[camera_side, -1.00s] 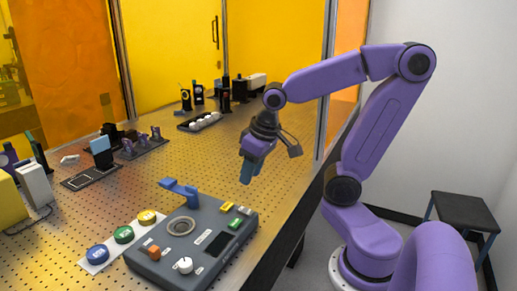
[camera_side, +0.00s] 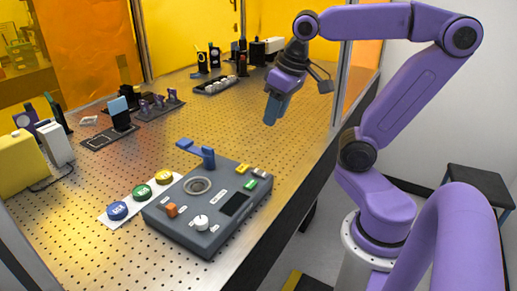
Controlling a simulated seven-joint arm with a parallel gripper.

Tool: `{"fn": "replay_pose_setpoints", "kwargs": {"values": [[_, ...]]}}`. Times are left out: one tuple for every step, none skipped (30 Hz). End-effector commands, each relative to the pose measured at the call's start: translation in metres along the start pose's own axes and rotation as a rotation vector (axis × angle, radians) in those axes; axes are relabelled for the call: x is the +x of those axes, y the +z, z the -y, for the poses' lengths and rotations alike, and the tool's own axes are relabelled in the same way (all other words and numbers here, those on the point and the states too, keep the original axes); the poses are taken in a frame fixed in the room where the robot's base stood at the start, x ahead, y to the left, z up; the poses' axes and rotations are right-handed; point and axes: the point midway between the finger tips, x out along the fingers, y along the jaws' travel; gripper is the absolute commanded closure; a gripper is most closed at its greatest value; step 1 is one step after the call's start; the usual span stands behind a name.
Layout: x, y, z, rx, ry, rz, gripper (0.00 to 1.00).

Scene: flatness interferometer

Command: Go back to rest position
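My gripper (camera_side: 271,112) hangs over the right part of the optical table, above and behind the grey control box. Its blue fingers point down and look close together. From this angle I cannot tell whether there is a gap between them. I see nothing held at the fingertips. The gripper is apart from the control box (camera_side: 225,228) and from the table top.
The control box has a blue lever (camera_side: 196,152), an orange switch and a white knob (camera_side: 201,222). Blue, green and yellow buttons (camera_side: 140,192) lie left of it. Optics mounts (camera_side: 158,102) stand farther back. A stool (camera_side: 478,185) stands at right. The perforated table around the gripper is clear.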

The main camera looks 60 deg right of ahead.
Motion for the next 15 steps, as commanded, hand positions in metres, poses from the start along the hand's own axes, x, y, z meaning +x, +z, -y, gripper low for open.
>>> {"fn": "replay_pose_setpoints", "kwargs": {"values": [[0.001,0.001,0.002,-0.013,-0.003,0.004,0.64],[0.003,0.002,0.004,-0.025,-0.006,0.007,0.64],[0.005,0.004,0.007,-0.05,-0.012,0.013,0.64],[0.007,0.006,0.011,-0.075,-0.017,0.02,0.64],[0.01,0.008,0.015,-0.106,-0.023,0.029,0.64],[0.014,0.013,0.021,-0.152,-0.033,0.042,0.64],[0.017,0.017,0.026,-0.192,-0.042,0.05,0.64],[0.021,0.021,0.032,-0.237,-0.051,0.061,0.64],[0.026,0.028,0.039,-0.296,-0.062,0.077,0.64],[0.029,0.033,0.045,-0.343,-0.071,0.085,0.64],[0.033,0.039,0.05,-0.388,-0.079,0.096,0.64],[0.037,0.047,0.057,-0.449,-0.089,0.11,0.64],[0.04,0.053,0.062,-0.492,-0.098,0.119,0.64],[0.043,0.059,0.066,-0.538,-0.105,0.131,0.64],[0.047,0.068,0.072,-0.597,-0.115,0.143,0.64]]}}
